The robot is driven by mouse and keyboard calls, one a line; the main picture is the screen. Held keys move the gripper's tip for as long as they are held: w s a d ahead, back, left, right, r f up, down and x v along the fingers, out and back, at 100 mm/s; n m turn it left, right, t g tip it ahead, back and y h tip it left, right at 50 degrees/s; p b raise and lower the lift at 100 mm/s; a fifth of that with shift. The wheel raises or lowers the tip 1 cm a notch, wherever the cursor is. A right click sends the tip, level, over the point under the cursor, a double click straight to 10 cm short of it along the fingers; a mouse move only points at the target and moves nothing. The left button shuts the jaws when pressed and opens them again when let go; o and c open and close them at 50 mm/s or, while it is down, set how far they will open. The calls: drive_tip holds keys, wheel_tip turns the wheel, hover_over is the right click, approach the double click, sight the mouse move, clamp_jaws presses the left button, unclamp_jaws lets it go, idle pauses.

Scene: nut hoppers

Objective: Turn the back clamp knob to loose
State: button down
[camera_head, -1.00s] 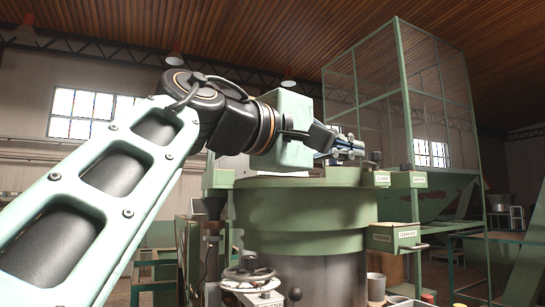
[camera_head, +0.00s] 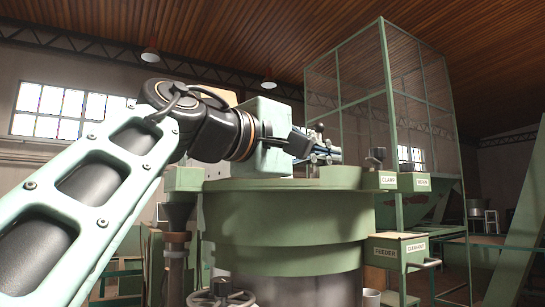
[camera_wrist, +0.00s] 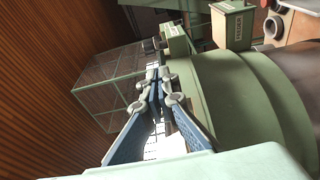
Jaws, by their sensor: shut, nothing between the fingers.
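The clamp knob (camera_head: 376,155) is a dark knob on top of the green box labelled CLAMP (camera_head: 380,180), at the right rim of the green round machine (camera_head: 285,205). A dark knob, likely the same one, shows beyond my fingertips in the wrist view (camera_wrist: 148,45). My gripper (camera_head: 335,156) is above the machine's top, left of the knob in the head view, with a visible gap between them. Its fingers, also in the wrist view (camera_wrist: 157,80), are shut and empty. The knob's setting cannot be read.
A box labelled SCREEN (camera_head: 421,183) stands right of the clamp box, with a small dark knob. A mesh-sided hopper (camera_head: 425,100) stands behind. A handwheel (camera_head: 222,296) is at the bottom edge.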

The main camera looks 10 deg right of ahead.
drive_tip(key=p, duration=0.1)
approach(374, 154)
drive_tip(key=shift+w+d+f, duration=0.75)
drive_tip(key=shift+d+f, duration=0.05)
drive_tip(key=shift+f, duration=0.15)
drive_tip(key=shift+d, duration=0.1)
